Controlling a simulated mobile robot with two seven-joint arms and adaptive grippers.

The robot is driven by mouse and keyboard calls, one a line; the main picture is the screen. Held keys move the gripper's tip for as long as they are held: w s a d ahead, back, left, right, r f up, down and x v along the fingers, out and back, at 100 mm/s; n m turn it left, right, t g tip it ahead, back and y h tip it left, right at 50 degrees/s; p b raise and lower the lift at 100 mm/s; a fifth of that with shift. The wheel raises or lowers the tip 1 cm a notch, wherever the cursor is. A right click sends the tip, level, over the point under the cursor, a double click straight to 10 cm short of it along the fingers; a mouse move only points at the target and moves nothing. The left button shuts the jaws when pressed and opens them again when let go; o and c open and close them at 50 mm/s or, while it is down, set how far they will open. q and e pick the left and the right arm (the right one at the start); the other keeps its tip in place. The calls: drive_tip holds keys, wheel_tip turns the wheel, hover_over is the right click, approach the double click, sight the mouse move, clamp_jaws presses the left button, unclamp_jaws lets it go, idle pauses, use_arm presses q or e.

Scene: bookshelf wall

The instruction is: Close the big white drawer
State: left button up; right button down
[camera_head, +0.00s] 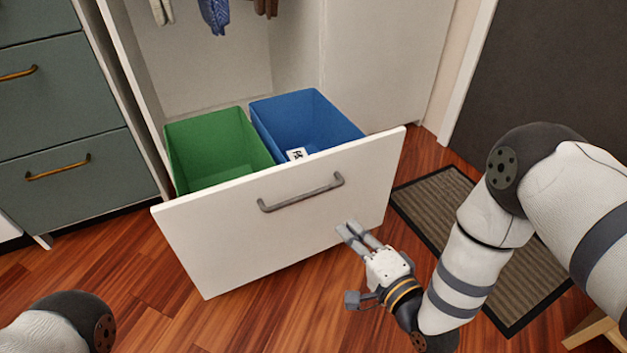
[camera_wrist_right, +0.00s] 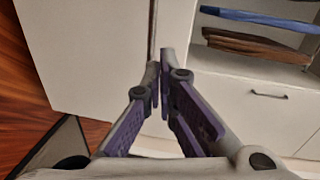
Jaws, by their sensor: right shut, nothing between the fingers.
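The big white drawer (camera_head: 290,220) stands pulled out in the head view, its grey bar handle (camera_head: 301,192) on the front. A green bin (camera_head: 215,145) and a blue bin (camera_head: 305,120) sit inside it. My right gripper (camera_head: 350,230) is shut and empty, its fingertips over the lower right part of the drawer front. I cannot tell whether they touch it. In the right wrist view the shut fingers (camera_wrist_right: 158,72) point towards white panels; which panel is the drawer is unclear there. My left gripper is out of view.
Green-grey drawers (camera_head: 65,130) with brass handles stand at the left. A dark-bordered mat (camera_head: 480,240) lies on the wood floor at the right, before a dark door (camera_head: 550,70). Clothes (camera_head: 214,14) hang above the bins. Floor before the drawer is clear.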

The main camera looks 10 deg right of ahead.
drive_tip(key=w+r+m+t, duration=0.1)
drive_tip(key=w+r+t, duration=0.1)
drive_tip(key=w+r, duration=0.1)
drive_tip(key=b, duration=0.5)
approach(315, 167)
drive_tip(key=shift+y, duration=0.3)
drive_tip(key=w+a, duration=0.1)
drive_tip(key=w+a+r, duration=0.1)
drive_tip(key=w, duration=0.1)
drive_tip(key=w+a+r, duration=0.1)
drive_tip(key=w, duration=0.1)
drive_tip(key=shift+w+r, duration=0.1)
drive_tip(key=shift+r, duration=0.15)
drive_tip(key=shift+w+a+r, duration=0.15)
drive_tip(key=shift+w+a, duration=0.05)
drive_tip(key=shift+w, duration=0.25)
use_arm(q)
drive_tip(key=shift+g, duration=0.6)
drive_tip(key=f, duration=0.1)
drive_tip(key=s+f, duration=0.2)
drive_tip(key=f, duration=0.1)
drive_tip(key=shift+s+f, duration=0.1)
use_arm(e)
drive_tip(key=shift+w+r, duration=0.1)
